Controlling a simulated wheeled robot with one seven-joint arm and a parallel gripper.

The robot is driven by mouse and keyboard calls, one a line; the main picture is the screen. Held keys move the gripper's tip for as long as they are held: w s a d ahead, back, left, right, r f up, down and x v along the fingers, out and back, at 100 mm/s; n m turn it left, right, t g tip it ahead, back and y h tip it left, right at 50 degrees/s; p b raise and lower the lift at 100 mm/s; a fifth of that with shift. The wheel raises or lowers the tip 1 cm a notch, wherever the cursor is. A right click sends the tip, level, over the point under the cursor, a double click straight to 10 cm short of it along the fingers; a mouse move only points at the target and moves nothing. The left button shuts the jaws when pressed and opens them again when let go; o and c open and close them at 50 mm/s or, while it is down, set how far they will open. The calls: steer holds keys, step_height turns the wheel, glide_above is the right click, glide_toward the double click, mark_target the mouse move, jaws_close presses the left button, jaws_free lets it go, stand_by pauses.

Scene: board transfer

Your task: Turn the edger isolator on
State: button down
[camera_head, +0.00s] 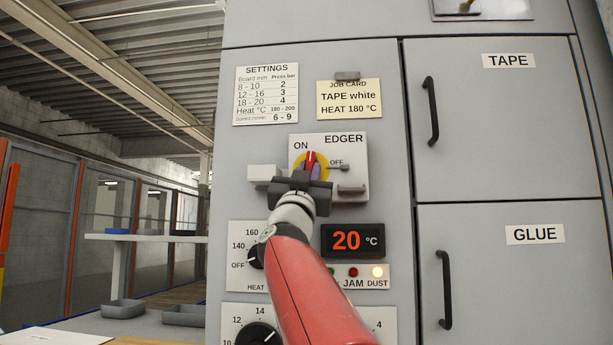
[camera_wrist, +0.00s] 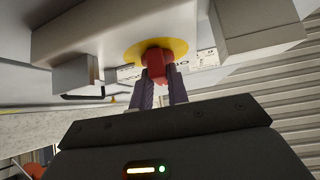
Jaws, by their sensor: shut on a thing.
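The edger isolator (camera_head: 297,142) is a pale box on the grey cabinet front, marked EDGER, with ON at upper left and OFF at right. Its red handle (camera_head: 311,158) sits on a yellow disc (camera_head: 298,161) and looks roughly upright, its tip by the ON side. My gripper (camera_head: 310,170) reaches it from below, one purple finger on each side, shut on the handle. The wrist view shows the red handle (camera_wrist: 156,64) between the fingers (camera_wrist: 161,88), under the yellow disc (camera_wrist: 178,46). My gripper hides the handle's lower part.
Below are a heat dial (camera_head: 255,257), a 20 °C display (camera_head: 352,240) and a lit DUST lamp (camera_head: 377,272). Door handles (camera_head: 431,110) stand out at right.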

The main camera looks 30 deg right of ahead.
steer(key=n+t+y, duration=0.2)
steer(key=n, duration=0.1)
steer(key=shift+d, duration=0.1)
steer(key=shift+n+y+b, duration=0.3)
steer(key=shift+n+y, duration=0.1)
steer(key=shift+n, duration=0.1)
steer(key=c, duration=1.4)
jaws_free()
steer(key=shift+o, duration=0.2)
steer(key=shift+s, duration=0.1)
steer(key=b+v, duration=0.3)
steer(key=v, duration=0.4)
steer(key=shift+f, duration=0.35)
steer(key=shift+s, duration=0.15)
